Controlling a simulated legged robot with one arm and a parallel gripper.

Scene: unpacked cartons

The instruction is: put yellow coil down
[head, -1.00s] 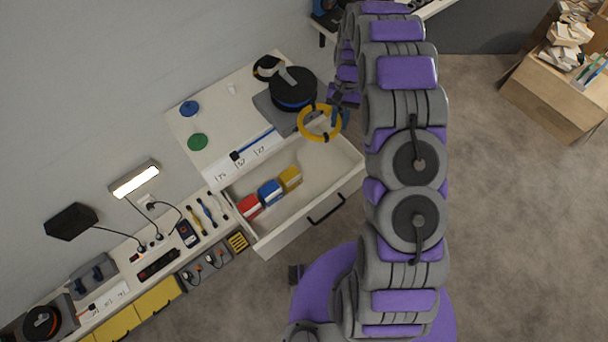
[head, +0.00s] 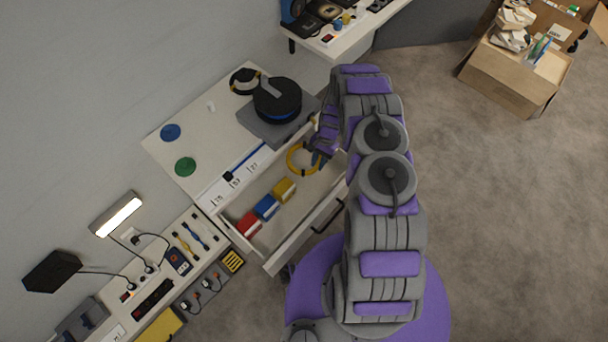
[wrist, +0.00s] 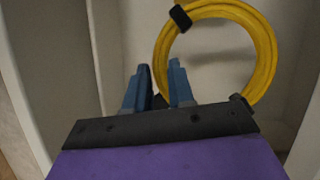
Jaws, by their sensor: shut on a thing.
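The yellow coil (head: 291,159) is a ring of cable with dark ties, at the right end of the open drawer (head: 284,248) in the head view. My gripper (head: 318,158) is at the coil's right side, shut on it. In the wrist view the coil (wrist: 265,48) lies beyond and to the right of the blue fingers of my gripper (wrist: 160,78). I cannot tell whether the coil touches the drawer floor.
Red (head: 249,223), blue (head: 266,207) and yellow (head: 284,190) boxes stand in the drawer's left and middle. A black reel (head: 277,100) sits on the cabinet top, with blue (head: 171,132) and green (head: 185,167) discs left of it. The drawer's front wall is close to my arm.

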